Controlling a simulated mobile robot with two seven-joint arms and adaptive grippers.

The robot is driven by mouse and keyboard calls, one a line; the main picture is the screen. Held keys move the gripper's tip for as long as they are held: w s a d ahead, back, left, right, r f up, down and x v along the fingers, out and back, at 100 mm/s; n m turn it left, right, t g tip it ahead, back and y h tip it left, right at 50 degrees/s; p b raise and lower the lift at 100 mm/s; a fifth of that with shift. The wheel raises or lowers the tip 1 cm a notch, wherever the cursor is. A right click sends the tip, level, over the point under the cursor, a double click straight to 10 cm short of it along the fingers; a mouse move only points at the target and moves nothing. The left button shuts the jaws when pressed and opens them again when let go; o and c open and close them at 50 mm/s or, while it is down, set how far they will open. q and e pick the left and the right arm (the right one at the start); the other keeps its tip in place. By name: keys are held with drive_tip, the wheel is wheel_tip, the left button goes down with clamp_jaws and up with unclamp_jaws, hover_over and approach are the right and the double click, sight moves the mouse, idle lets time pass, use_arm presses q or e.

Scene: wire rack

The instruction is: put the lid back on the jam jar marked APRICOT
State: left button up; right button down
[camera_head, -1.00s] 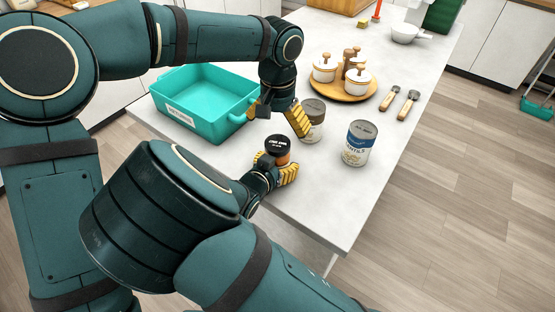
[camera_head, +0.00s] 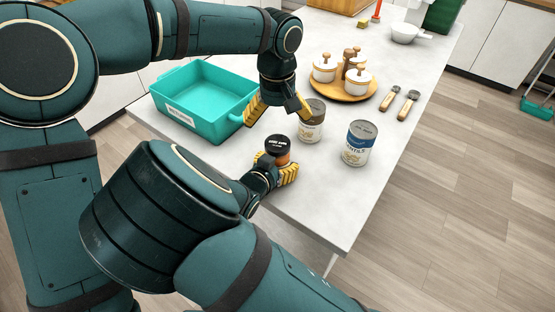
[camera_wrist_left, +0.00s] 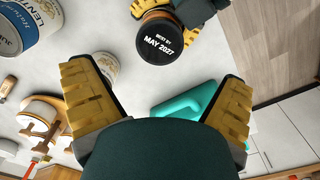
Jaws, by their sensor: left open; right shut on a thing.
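A small jar with an orange-brown body (camera_head: 283,158) stands upright near the front of the counter. A black lid (camera_head: 278,144) sits on its top; whether it is fully seated I cannot tell. In the left wrist view the lid (camera_wrist_left: 163,42) reads "BEST BY MAY 2027". No APRICOT marking is readable. My right gripper (camera_head: 277,168) is shut around the jar's body and hides part of it. My left gripper (camera_head: 279,109) is open and empty, above and behind the jar, pointing down. Its spread fingers also show in the left wrist view (camera_wrist_left: 155,92).
A brown-topped can (camera_head: 312,122) stands close to my left gripper's right finger. A blue-labelled lentils can (camera_head: 360,142) is further right. A teal bin (camera_head: 184,127) lies left, a wooden tray with canisters (camera_head: 345,97) behind. The front right counter is clear.

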sight(277, 143)
use_arm(q)
wheel_tip(277, 143, down, 8)
drive_tip(key=shift+r, duration=0.25)
drive_tip(key=c, duration=1.4)
drive_tip(key=shift+o, duration=0.2)
drive_tip(key=m, duration=1.3)
